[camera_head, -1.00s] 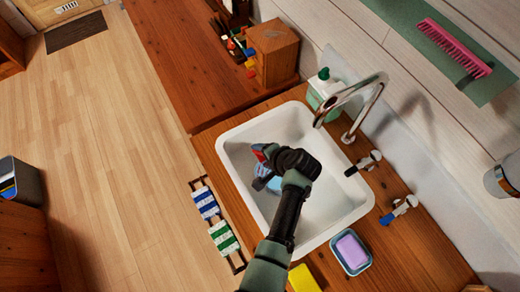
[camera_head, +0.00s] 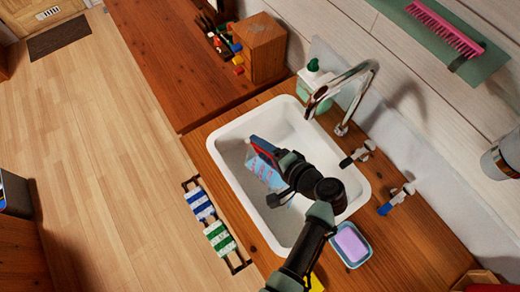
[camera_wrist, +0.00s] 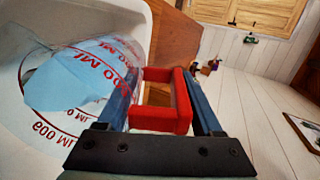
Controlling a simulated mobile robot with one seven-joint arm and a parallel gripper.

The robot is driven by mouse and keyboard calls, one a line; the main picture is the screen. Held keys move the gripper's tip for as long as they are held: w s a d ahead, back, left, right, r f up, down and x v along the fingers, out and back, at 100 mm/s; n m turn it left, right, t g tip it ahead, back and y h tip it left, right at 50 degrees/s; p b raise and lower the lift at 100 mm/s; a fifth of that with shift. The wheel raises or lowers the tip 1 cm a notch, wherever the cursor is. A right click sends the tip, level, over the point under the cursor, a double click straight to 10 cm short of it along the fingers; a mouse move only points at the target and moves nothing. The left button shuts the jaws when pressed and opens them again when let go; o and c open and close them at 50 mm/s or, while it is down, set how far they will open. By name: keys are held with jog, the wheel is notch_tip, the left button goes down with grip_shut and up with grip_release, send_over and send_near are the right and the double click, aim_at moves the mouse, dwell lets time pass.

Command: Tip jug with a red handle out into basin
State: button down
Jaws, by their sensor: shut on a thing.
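The jug (camera_head: 263,171) is see-through with red print and shows over the white basin (camera_head: 232,178) in the head view. In the wrist view the jug (camera_wrist: 85,78) fills the left side, tilted in the picture, with red "600 ML" marks and something light blue inside. Its red handle (camera_wrist: 165,102) sits between the two blue fingers. My gripper (camera_head: 262,148) is shut on this handle; it also shows in the wrist view (camera_wrist: 163,84). I cannot tell whether anything is running out. My arm hides part of the basin's near right side.
A chrome tap (camera_head: 350,95) arches over the basin's far right rim, with a soap bottle (camera_head: 313,80) behind it. Tap handles (camera_head: 395,199) and a soap dish (camera_head: 351,245) stand right of the basin. A wooden box (camera_head: 253,48) stands beyond. Striped cloths (camera_head: 200,204) hang at the left edge.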

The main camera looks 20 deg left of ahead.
jog(key=shift+s+d+r+t+y+b, duration=0.25)
jog(key=shift+d+r+t+y+b, duration=0.05)
jog(key=shift+d+r+y+b, duration=0.35)
jog(key=s+d+r+t+y+b, duration=0.1)
jog(key=d+r+y+b, duration=0.1)
jog(key=b, duration=0.1)
jog(key=shift+s+d, duration=0.1)
jog(key=shift+s, duration=0.05)
jog(key=d+b, duration=0.1)
jog(key=s+r+t+y+b, duration=0.1)
jog(key=d+y+b, duration=0.1)
jog(key=shift+s+d+r+t+y+b, duration=0.2)
jog(key=shift+d+r+t+y+b, duration=0.05)
jog(key=shift+d+t+b, duration=0.1)
jog(key=d+b, duration=0.1)
jog(key=s+d+r+y+b, duration=0.1)
jog(key=d+t+y+b, duration=0.1)
jog(key=shift+s+r+b, duration=0.15)
jog(key=shift+s+b, duration=0.15)
jog(key=shift+b, duration=0.05)
jog(key=shift+w+a+f+g+h+p, duration=0.15)
jog(key=shift+w+a+g+h+p, duration=0.1)
jog(key=shift+a+p, duration=0.25)
jog(key=shift+w+a+f+g+h+p, duration=0.1)
jog(key=shift+w+a+h+p, duration=0.15)
jog(key=shift+a+p, duration=0.2)
